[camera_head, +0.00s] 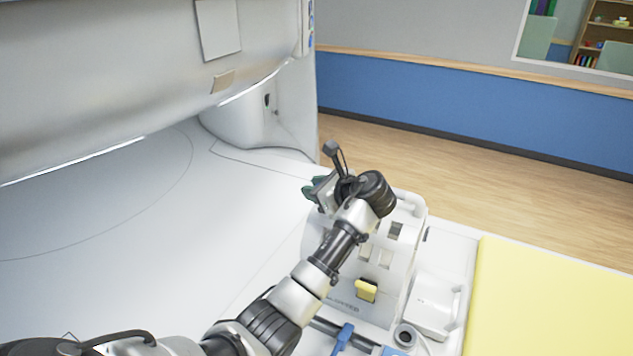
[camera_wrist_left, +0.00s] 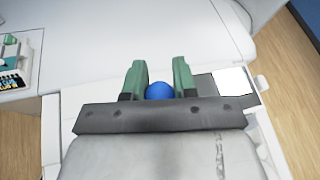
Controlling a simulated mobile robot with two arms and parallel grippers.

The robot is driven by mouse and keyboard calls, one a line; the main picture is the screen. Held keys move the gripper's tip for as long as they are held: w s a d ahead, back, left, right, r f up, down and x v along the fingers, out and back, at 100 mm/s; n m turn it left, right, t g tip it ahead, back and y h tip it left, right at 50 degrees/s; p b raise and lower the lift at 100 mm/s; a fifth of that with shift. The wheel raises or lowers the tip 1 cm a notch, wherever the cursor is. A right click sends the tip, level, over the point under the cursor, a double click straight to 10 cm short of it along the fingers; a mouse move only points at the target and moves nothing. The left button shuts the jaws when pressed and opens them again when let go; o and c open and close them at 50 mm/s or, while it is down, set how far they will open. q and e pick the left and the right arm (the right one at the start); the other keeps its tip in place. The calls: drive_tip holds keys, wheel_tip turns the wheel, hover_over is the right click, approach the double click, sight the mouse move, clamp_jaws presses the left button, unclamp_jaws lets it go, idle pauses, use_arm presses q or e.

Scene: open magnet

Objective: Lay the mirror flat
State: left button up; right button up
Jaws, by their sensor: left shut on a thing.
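My left gripper (camera_head: 314,190) has green fingers and reaches over the far end of the white coil-like housing (camera_head: 408,215). In the left wrist view its fingers (camera_wrist_left: 158,82) are shut on a blue round knob (camera_wrist_left: 160,91), seen between them. What the knob belongs to is hidden by the gripper. A bright white panel with a grey edge (camera_wrist_left: 234,80) shows just right of the fingers; I cannot tell whether it is the mirror. In the head view my wrist covers this area, and I cannot make out the mirror's tilt. My right gripper is not in view.
The large scanner body (camera_head: 120,75) overhangs the white table (camera_head: 90,225) on the left. A yellow pad (camera_head: 550,300) lies at right. A yellow tab (camera_head: 366,290) and a blue handle (camera_head: 343,335) are near the housing's front. Open wooden floor (camera_head: 480,175) lies beyond.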

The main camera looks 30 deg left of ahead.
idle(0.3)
use_arm(q)
drive_tip(key=o, duration=0.9)
drive_tip(key=shift+s+d+r, duration=0.1)
drive_tip(key=shift+d, duration=0.2)
drive_tip(key=b+v, duration=0.3)
drive_tip(key=v, duration=0.7)
drive_tip(key=shift+r+b, duration=0.15)
drive_tip(key=shift+b, duration=0.25)
drive_tip(key=shift+s, duration=0.1)
